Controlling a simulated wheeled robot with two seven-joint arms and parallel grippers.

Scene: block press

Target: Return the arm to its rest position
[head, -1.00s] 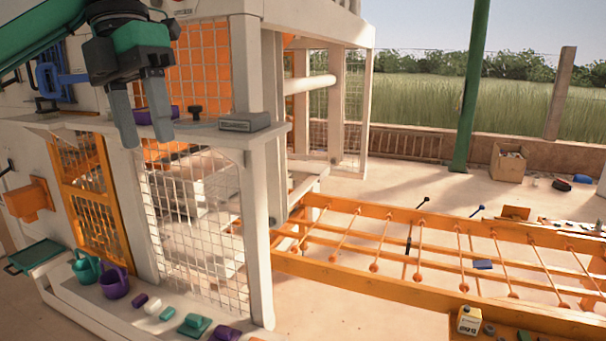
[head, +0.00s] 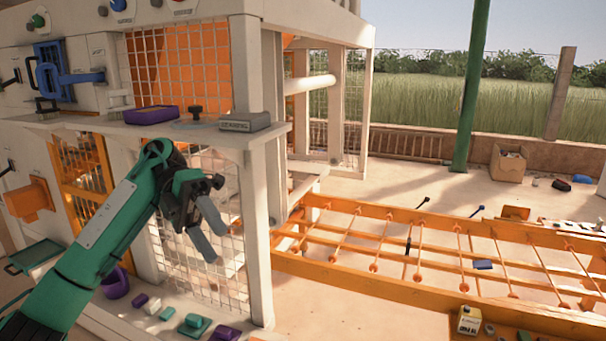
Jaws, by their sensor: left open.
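My left arm is green and comes in from the lower left of the head view. My left gripper (head: 214,229) has grey fingers, is open and holds nothing. It hangs in front of the white mesh panel of the press (head: 262,190), below the shelf. My right gripper is not in view.
A purple tray (head: 151,115) and a grey labelled block (head: 245,122) sit on the shelf (head: 110,127). Below are a purple pot (head: 115,284) and several small blocks on the lower ledge. An orange roller frame (head: 400,287) stands at right.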

